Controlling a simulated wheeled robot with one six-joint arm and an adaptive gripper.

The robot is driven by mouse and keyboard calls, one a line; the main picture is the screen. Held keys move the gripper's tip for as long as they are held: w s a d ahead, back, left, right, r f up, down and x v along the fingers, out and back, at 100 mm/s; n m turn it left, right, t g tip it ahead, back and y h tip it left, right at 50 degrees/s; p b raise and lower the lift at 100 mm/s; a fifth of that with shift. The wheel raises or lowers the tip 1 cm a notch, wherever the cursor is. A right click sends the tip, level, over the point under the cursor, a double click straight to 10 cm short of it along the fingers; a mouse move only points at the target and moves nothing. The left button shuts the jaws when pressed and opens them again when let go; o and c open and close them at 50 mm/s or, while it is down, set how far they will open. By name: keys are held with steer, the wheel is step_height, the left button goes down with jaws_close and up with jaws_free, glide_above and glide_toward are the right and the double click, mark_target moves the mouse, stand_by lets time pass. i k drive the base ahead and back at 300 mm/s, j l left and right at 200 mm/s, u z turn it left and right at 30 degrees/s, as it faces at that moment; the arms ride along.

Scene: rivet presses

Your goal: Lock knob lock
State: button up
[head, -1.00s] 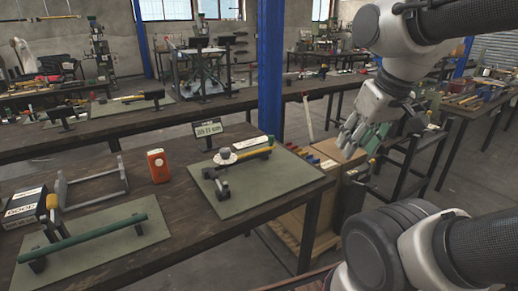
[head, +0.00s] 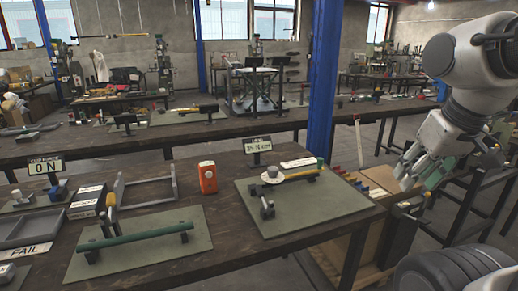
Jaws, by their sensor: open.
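My gripper (head: 407,172) is open and empty at the right, in the air beyond the right end of the near bench. A rivet press fixture stands on the right green mat (head: 325,212). It has a yellow bar (head: 298,174), a pale round knob-like part (head: 272,174) at the bar's left end and a dark lever stand (head: 266,208) in front. I cannot tell which part is the knob lock, nor whether it is locked. My gripper is well apart from this fixture.
The left mat (head: 165,258) holds a green bar (head: 135,236) on dark supports. An orange box (head: 208,177), a grey frame (head: 146,187), a small display (head: 258,145) and a "0 N" display (head: 45,167) stand on the bench. A blue post (head: 323,80) rises behind.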

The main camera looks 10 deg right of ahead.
mark_target(258, 189)
steer(key=i+l+u, duration=0.3)
steer(key=u, duration=0.15)
steer(key=i+l+u, duration=0.2)
steer(key=l+u, duration=0.2)
